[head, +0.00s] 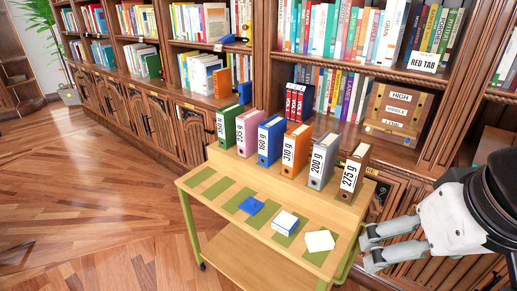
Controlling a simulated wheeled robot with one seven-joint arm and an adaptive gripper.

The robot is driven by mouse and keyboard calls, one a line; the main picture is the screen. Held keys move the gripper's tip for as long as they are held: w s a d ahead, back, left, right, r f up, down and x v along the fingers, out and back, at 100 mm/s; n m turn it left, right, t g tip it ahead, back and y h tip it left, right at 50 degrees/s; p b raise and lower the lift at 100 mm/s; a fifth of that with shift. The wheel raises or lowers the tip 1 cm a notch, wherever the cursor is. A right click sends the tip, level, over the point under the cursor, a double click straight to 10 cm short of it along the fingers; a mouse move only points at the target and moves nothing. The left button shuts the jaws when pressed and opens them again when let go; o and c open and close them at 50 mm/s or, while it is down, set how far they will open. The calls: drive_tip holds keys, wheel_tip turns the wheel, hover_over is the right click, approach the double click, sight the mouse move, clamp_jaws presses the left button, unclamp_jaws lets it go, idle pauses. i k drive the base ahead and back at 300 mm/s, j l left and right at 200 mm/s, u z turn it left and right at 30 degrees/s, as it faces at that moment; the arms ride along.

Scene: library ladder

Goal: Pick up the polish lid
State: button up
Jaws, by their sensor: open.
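I cannot pick out the polish lid for certain in the head view. A small dark blue object (228,39) lies on the edge of an upper shelf at the back, too small to tell what it is. My gripper (368,249) is at the lower right, with its two grey fingers apart and pointing left. It is beside the right end of the wooden cart (235,266). No object shows between the fingers.
Several labelled binders (271,141) stand along the cart's raised back. A blue item (251,205), a white and blue box (285,222) and a white card (319,241) lie in front. Bookcases (258,75) line the back. The floor (80,190) at left is clear.

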sight(251, 205)
drive_tip(key=i+j+u, duration=0.15)
drive_tip(key=i, duration=0.25)
drive_tip(key=i+j+u, duration=0.15)
drive_tip(key=i+j, duration=0.2)
